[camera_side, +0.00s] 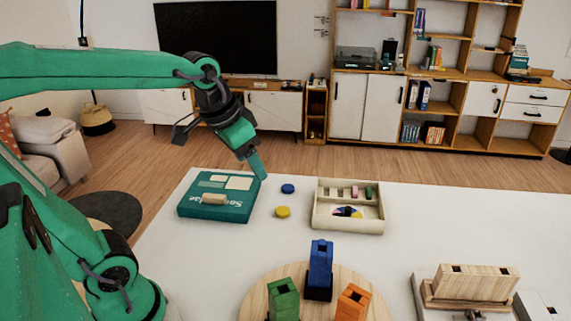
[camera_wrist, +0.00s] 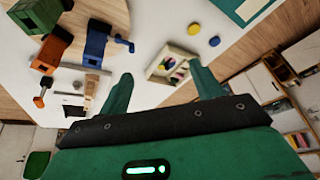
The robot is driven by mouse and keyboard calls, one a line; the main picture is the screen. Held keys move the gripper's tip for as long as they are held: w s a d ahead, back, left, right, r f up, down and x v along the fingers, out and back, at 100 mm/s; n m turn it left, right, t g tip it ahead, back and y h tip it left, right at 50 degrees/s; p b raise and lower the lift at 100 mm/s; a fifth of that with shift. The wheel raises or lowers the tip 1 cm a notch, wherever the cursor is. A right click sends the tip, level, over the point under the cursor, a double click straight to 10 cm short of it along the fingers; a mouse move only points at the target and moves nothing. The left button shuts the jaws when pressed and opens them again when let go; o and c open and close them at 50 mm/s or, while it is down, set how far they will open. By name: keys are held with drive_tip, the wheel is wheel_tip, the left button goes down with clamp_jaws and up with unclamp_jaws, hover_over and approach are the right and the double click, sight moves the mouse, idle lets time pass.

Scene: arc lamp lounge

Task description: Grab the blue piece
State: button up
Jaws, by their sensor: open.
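A small round blue piece (camera_side: 288,188) lies on the white table, just behind a yellow one (camera_side: 283,212). In the wrist view the blue disc (camera_wrist: 214,41) sits beside the yellow disc (camera_wrist: 194,29), toward the upper right. A taller blue block (camera_side: 320,262) stands on a round wooden board; it also shows in the wrist view (camera_wrist: 96,42). My gripper (camera_side: 258,168) is in the air over the far edge of the teal box, left of the blue disc. Its two fingers (camera_wrist: 161,73) are spread with nothing between them.
The teal game box (camera_side: 215,210) lies left of the discs. A shallow cream tray (camera_side: 348,226) with small coloured pieces lies right. Green (camera_side: 283,298) and orange (camera_side: 353,301) blocks stand on the wooden board (camera_side: 255,285). Wooden blocks (camera_side: 472,282) are at the right front.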

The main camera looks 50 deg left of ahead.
drive_tip(key=w+a+g, duration=0.1)
drive_tip(key=w+a, duration=0.3)
drive_tip(key=w, duration=0.5)
drive_tip(key=m+g, duration=0.2)
drive_tip(key=g, duration=0.2)
hover_over(288, 187)
wheel_tip(288, 187, down, 19)
drive_tip(key=shift+a+f, duration=0.1)
drive_tip(key=shift+f, duration=0.2)
drive_tip(key=shift+f, duration=0.1)
drive_tip(key=shift+f, duration=1.2)
drive_tip(key=shift+f, duration=0.1)
